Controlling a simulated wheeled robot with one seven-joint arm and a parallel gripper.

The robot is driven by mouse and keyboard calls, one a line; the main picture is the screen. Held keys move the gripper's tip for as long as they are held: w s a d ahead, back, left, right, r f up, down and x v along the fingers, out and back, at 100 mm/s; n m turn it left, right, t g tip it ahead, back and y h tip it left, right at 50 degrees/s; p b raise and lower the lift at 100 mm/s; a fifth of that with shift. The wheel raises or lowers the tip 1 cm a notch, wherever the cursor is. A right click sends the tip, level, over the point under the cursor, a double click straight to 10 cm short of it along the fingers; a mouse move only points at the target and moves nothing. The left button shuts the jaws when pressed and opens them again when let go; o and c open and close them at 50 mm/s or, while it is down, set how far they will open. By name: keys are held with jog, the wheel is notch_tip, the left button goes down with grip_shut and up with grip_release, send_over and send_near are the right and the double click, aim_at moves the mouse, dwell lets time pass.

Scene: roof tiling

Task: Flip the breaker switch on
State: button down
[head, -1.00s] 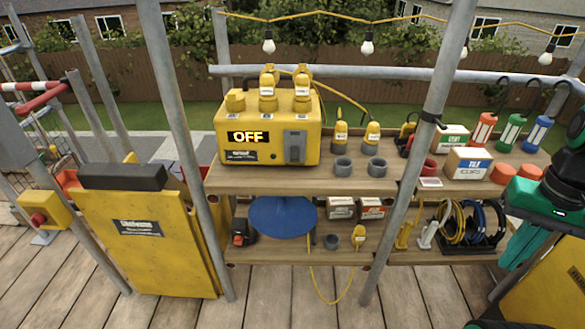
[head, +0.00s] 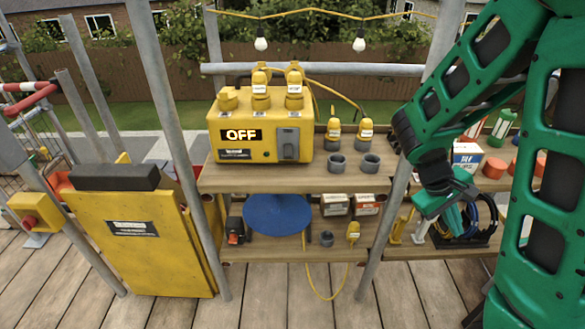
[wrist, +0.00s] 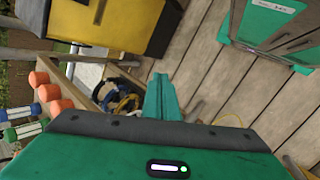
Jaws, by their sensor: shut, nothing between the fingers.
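The yellow power box (head: 262,125) stands on the upper wooden shelf in the head view. Its dark display (head: 241,135) reads OFF. A grey breaker panel (head: 289,143) is on the right of its front face; the exact lever position is too small to tell. My gripper (head: 462,222) is right of the box, past the slanted scaffold pole, low in front of the right-hand shelves. It is pointing down, apart from the box. In the wrist view the gripper's fingers (wrist: 160,98) are together with nothing between them.
A slanted scaffold pole (head: 408,150) stands between my gripper and the box. Yellow plugs (head: 364,135) and grey cups (head: 369,163) sit right of the box. A blue round disc (head: 277,215) is below. Coiled cables (wrist: 125,103) lie near the gripper. The deck in front is clear.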

jog(key=w+a+f+n+t+h, duration=0.3)
jog(key=w+a+n+t+h, duration=0.15)
jog(key=w+n, duration=0.45)
jog(key=w+a+n+t, duration=0.3)
jog(key=a+n+t, duration=0.1)
jog(key=a, duration=0.3)
jog(key=w+a+n+t+y, duration=0.1)
jog(key=w+a+n+t, duration=0.3)
jog(key=a+n, duration=0.2)
jog(key=w+a+n+t+y, duration=0.1)
jog(key=w+a+n+t, duration=0.2)
jog(key=a, duration=0.6)
jog(key=shift+w+r+n+t, duration=0.35)
jog(key=shift+r+n+t, duration=0.05)
jog(key=shift+n+t, duration=0.55)
jog(key=s+a+f+n+t+y, duration=0.1)
jog(key=a+n+t+y, duration=0.3)
jog(key=a, duration=1)
jog(key=n+y, duration=0.3)
jog(key=n, duration=0.2)
jog(key=shift+s, duration=0.4)
jog(key=shift+w+y, duration=0.1)
jog(key=shift+y, duration=0.15)
